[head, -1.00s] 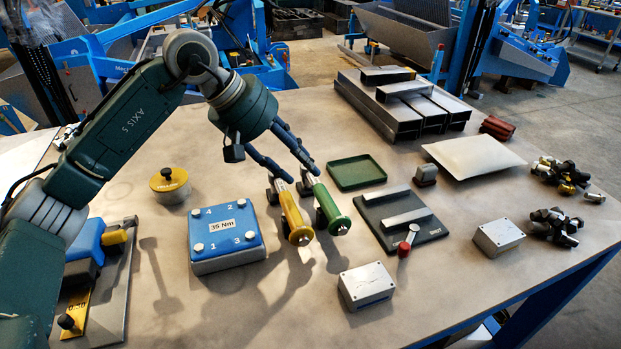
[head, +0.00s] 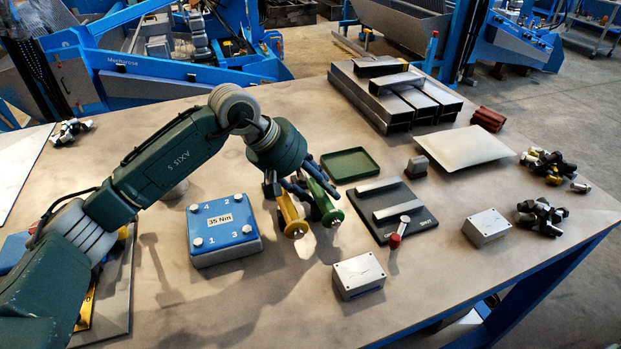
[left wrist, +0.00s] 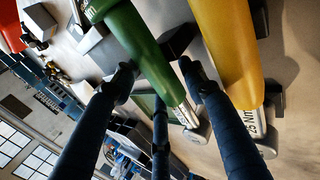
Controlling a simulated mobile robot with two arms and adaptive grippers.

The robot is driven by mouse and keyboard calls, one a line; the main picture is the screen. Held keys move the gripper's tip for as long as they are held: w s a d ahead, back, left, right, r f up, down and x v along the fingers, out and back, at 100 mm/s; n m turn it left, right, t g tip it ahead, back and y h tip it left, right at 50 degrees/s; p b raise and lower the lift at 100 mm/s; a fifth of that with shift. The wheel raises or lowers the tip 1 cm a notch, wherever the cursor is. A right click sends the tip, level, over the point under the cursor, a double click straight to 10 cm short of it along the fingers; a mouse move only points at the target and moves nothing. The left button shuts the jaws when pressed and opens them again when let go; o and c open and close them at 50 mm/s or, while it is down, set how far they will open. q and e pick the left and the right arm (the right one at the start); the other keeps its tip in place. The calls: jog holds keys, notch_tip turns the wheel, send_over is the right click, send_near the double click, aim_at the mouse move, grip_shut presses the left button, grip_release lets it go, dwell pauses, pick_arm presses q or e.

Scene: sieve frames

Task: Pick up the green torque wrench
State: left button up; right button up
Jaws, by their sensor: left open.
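The green torque wrench (head: 326,205) lies beside a yellow torque wrench (head: 290,217), both on stands on the bench, handle ends towards the camera. My left gripper (head: 307,187) is right above the two wrenches, and its fingers hide part of them in the head view. In the left wrist view the green handle (left wrist: 143,50) runs between the spread fingertips of my left gripper (left wrist: 156,70). The gripper is open. Whether any finger touches the handle I cannot tell. The yellow handle (left wrist: 226,45) is close by at the right. My right gripper is not in view.
A blue-topped 35 Nm block (head: 222,222) stands left of the wrenches. A green tray (head: 350,154) lies behind, a dark plate with bars (head: 420,222) to the right, and a grey box (head: 358,284) in front.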

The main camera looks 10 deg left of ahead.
pick_arm(q)
jog(key=shift+c, duration=0.5)
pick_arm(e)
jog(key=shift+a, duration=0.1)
pick_arm(q)
grip_shut()
jog(key=shift+r, duration=0.2)
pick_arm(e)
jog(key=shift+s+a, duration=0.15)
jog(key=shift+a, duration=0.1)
pick_arm(q)
jog(key=shift+w+r, duration=0.1)
